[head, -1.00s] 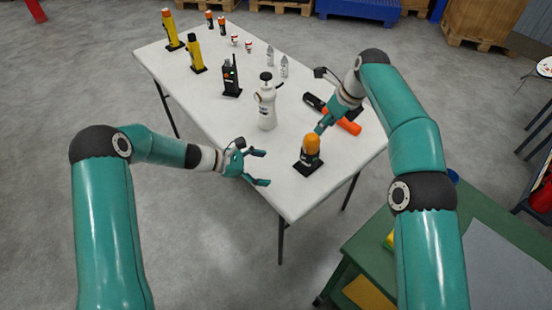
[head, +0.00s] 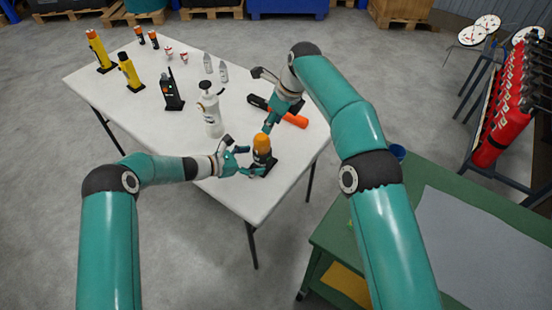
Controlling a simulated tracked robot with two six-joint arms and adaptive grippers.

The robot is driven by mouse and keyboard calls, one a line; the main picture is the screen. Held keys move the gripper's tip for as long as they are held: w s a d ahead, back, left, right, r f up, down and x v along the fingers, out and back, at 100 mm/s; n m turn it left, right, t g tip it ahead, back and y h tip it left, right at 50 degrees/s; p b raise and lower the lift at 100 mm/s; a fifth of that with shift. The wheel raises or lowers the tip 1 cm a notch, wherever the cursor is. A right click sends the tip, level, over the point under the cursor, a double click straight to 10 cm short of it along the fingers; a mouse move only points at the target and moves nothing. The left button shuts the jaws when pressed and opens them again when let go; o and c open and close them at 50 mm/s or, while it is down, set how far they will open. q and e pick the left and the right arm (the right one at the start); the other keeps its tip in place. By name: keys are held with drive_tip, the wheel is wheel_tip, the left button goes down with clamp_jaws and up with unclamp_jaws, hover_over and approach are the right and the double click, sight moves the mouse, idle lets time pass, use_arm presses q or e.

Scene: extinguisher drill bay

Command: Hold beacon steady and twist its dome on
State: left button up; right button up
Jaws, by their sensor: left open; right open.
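The beacon (head: 263,158) stands upright on a dark base near the table's front right corner. Its orange dome (head: 262,144) sits on top of the dark body; I cannot tell whether it is fastened. My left gripper (head: 250,161) is open at the left side of the beacon body, with its fingers pointing toward it. Contact is too small to tell. My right gripper (head: 268,124) is open, pointing down just above and behind the dome. Its fingertips are partly hidden by its own wrist and the dome.
An orange and black flashlight-like tool (head: 290,117) lies behind my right gripper. A white spray bottle (head: 211,112), a radio (head: 172,94), yellow torches and small bottles stand farther back on the white table (head: 190,140). A green bench (head: 330,225) stands at the right.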

use_arm(q)
drive_tip(key=shift+x, duration=1.85)
drive_tip(key=shift+c, duration=0.4)
